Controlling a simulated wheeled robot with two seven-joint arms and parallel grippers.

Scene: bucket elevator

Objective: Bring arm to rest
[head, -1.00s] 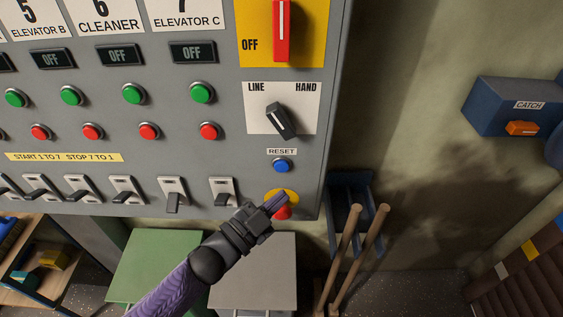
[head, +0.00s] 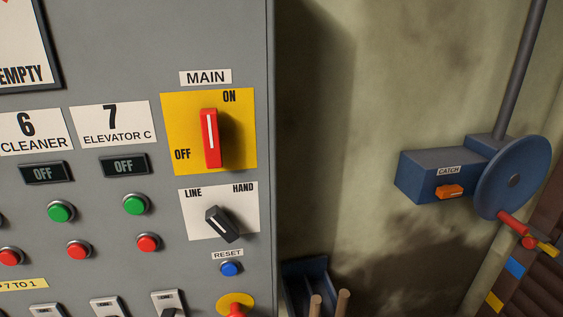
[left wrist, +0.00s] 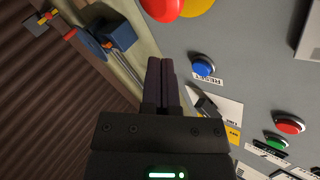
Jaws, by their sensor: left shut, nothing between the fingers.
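My left gripper (left wrist: 162,85) shows in the left wrist view with its two dark fingers together and nothing between them. It is in front of the grey control panel (head: 255,120), near the blue reset button (left wrist: 202,66) and the red emergency button (left wrist: 162,6); I cannot tell the exact gap. In the head view neither arm shows. The reset button also shows there (head: 230,268), and the red button on its yellow plate (head: 236,309) is cut by the lower edge.
The red main switch (head: 210,138) points up, between OFF and ON. The black selector (head: 222,224) sits below it. A blue catch box (head: 430,178) with an orange catch, and a blue wheel (head: 514,180) are on the wall at right. Wooden handles (head: 342,303) stand below.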

